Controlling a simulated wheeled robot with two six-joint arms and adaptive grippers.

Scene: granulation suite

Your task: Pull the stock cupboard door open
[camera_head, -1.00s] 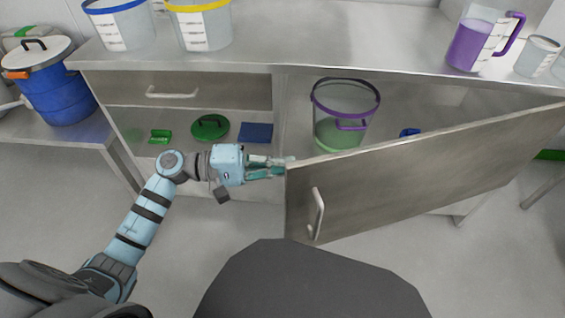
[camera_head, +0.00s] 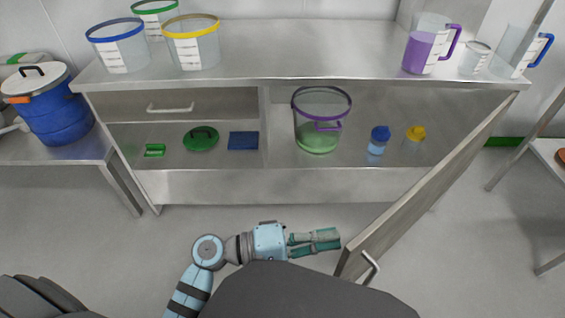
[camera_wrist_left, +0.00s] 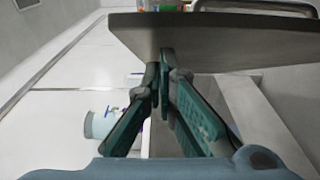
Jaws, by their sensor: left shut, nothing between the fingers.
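The stock cupboard door (camera_head: 425,195) is hinged at its right side and stands wide open, swung out toward me. Its handle (camera_head: 371,268) is on the outer face near the free edge. My left gripper (camera_head: 338,238) is shut and empty, beside the door's free edge on its inner side. In the left wrist view the closed fingers (camera_wrist_left: 162,90) point at the door panel (camera_wrist_left: 215,40); I cannot tell whether they touch it. The open cupboard holds a purple-rimmed bucket (camera_head: 318,138), a blue-capped bottle (camera_head: 377,142) and a yellow-capped bottle (camera_head: 413,138). My right gripper is not seen.
The worktop (camera_head: 300,60) carries a blue-rimmed bucket (camera_head: 120,55), a yellow-rimmed bucket (camera_head: 193,50) and a purple jug (camera_head: 425,50). A blue drum (camera_head: 50,110) stands on the left bench. Floor before the cupboard is clear. A side table (camera_head: 550,155) stands at right.

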